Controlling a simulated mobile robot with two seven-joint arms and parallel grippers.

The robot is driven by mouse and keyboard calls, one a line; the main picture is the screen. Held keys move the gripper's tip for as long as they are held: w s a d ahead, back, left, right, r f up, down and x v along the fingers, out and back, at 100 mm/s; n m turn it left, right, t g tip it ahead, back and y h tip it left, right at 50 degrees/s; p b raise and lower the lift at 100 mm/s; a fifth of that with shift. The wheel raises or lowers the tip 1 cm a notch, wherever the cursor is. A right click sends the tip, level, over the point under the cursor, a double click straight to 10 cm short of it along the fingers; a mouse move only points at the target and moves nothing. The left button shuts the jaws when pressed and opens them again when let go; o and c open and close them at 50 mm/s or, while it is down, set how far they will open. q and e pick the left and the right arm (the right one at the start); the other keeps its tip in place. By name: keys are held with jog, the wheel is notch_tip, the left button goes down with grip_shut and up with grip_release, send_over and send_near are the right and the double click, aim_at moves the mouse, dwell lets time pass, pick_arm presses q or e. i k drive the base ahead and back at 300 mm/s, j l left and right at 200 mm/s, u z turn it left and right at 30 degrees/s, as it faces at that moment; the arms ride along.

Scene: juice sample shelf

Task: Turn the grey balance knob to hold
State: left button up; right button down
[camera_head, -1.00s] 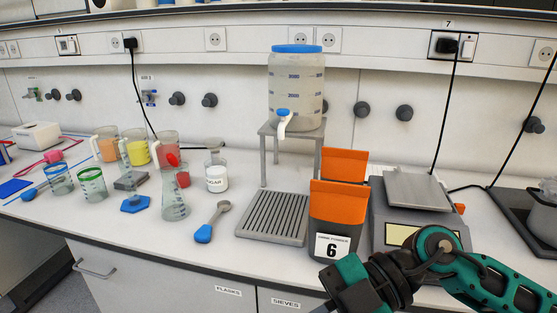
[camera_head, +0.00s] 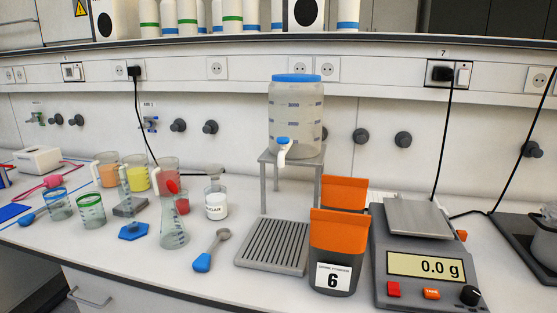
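The balance (camera_head: 425,262) stands on the bench at the right, with an empty metal weighing plate (camera_head: 416,217) on top. Its lit display (camera_head: 426,266) reads 0.0 g. A dark round knob (camera_head: 470,295) with a light mark sits at the lower right of its front panel; its setting is too small to read. Left of it are a red button (camera_head: 393,289) and an orange button (camera_head: 431,293). An orange tab (camera_head: 461,235) shows at the balance's right side. Neither of my grippers is in view.
Two orange-topped containers, the front one (camera_head: 338,262) labelled 6, stand close left of the balance. A dispenser jar (camera_head: 296,115) sits on a stand above a ridged tray (camera_head: 273,246). Black cords hang behind. A dark-based device (camera_head: 535,235) stands at the far right.

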aim_at(470, 295)
jog(key=z, duration=1.25)
